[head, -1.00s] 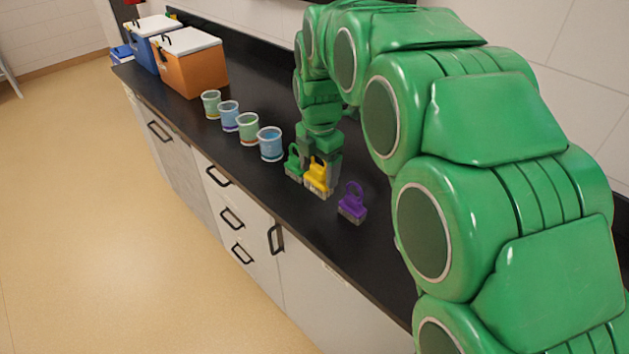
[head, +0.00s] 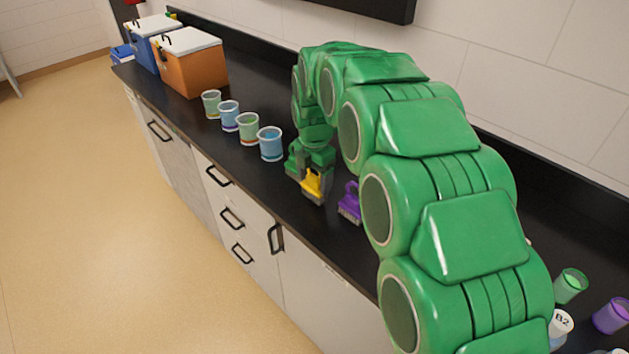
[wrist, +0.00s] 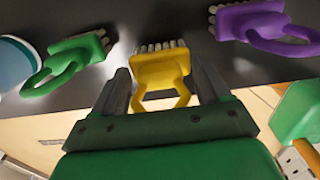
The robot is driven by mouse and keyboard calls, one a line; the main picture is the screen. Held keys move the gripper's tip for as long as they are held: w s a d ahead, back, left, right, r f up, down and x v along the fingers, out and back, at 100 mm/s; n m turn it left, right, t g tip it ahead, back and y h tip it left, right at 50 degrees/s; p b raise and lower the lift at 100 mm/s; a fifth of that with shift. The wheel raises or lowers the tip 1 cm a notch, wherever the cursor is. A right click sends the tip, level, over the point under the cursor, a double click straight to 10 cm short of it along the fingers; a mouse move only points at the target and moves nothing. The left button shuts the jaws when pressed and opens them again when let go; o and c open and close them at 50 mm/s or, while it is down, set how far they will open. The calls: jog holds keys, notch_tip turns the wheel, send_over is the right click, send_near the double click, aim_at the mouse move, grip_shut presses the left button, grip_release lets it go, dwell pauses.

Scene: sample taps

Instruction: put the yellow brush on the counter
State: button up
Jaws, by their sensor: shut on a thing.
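The yellow brush (head: 312,187) is between the fingers of my gripper (head: 312,177), which is shut on it. In the wrist view the yellow brush (wrist: 160,68) sits between both fingers with its bristles toward the top of the picture. It is over the front part of the black counter (head: 255,100); I cannot tell whether its bristles touch the surface. A green brush (wrist: 70,60) lies to its left and a purple brush (wrist: 262,25) to its right. In the head view the purple brush (head: 349,203) is partly hidden by my arm.
Several cups stand in a row left of the brushes, the nearest a blue cup (head: 270,144). An orange box (head: 193,70) and a blue box (head: 143,50) stand at the far end. More cups, including a purple cup (head: 611,316), stand at lower right. The counter's front edge is close.

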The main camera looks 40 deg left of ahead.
jog(key=shift+f, duration=0.65)
jog(key=shift+f, duration=0.2)
jog(key=o, duration=1.1)
jog(key=shift+r, duration=0.1)
notch_tip(320, 180, up, 12)
jog(key=shift+r, duration=0.1)
jog(key=shift+d, duration=0.1)
